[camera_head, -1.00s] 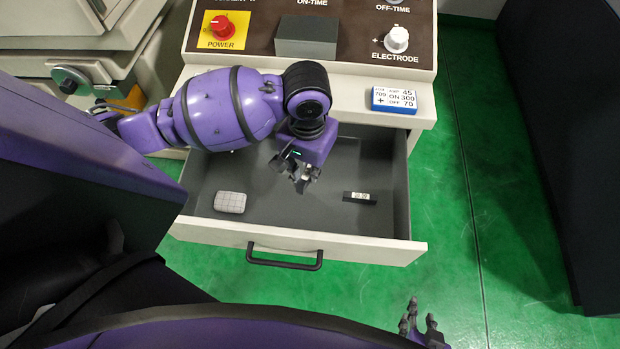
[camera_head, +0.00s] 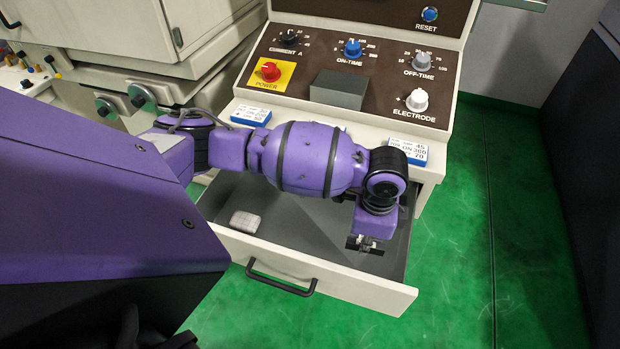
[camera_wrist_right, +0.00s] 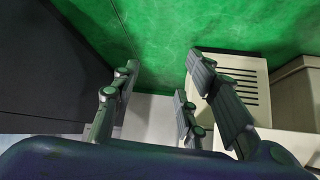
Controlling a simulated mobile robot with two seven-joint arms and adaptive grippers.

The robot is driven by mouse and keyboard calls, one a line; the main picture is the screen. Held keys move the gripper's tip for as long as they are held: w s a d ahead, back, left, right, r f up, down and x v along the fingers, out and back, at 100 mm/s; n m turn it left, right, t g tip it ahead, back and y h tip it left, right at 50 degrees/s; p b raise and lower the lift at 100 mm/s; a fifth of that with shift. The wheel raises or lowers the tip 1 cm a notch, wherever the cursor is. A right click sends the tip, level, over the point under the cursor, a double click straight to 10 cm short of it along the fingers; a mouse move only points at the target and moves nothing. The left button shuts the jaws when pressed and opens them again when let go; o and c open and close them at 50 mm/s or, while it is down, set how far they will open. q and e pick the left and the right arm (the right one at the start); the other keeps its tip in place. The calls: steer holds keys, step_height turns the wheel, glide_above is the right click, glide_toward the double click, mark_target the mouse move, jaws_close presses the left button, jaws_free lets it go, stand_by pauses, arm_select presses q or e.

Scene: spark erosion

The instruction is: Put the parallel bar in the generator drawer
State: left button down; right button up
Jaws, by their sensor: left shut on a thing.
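The open generator drawer (camera_head: 330,283) is grey inside with a cream front and a dark handle. My left gripper (camera_head: 364,243) reaches down into its right part and is shut on a small dark piece with a pale patch, apparently the parallel bar (camera_head: 374,249). The fingers hide much of it, and I cannot tell whether it touches the drawer floor. My right gripper shows in the right wrist view (camera_wrist_right: 160,100), fingers apart and empty, with green floor beyond; it is out of the head view.
A pale rounded block (camera_head: 245,221) lies in the drawer's left part. The control panel (camera_head: 340,88) with knobs rises behind, and blue-edged cards (camera_head: 408,150) (camera_head: 251,115) lie on the ledge below it. Green floor (camera_head: 450,270) is clear at the right.

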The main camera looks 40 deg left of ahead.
arm_select(q)
steer(key=shift+w+f+m, duration=0.15)
steer(key=shift+f+m, duration=0.05)
steer(key=shift+m, duration=0.1)
glide_above(359, 266)
step_height(359, 266, down, 6)
steer(key=shift+r, duration=0.2)
step_height(359, 266, down, 4)
steer(key=shift+f+b, duration=0.1)
steer(key=shift+b, duration=0.3)
arm_select(e)
steer(key=shift+w+f, duration=0.15)
steer(key=shift+w, duration=0.2)
arm_select(q)
steer(key=shift+f, duration=0.1)
steer(key=c, duration=1.7)
jaws_free()
arm_select(e)
steer(key=shift+d, duration=0.1)
steer(key=shift+w, duration=0.15)
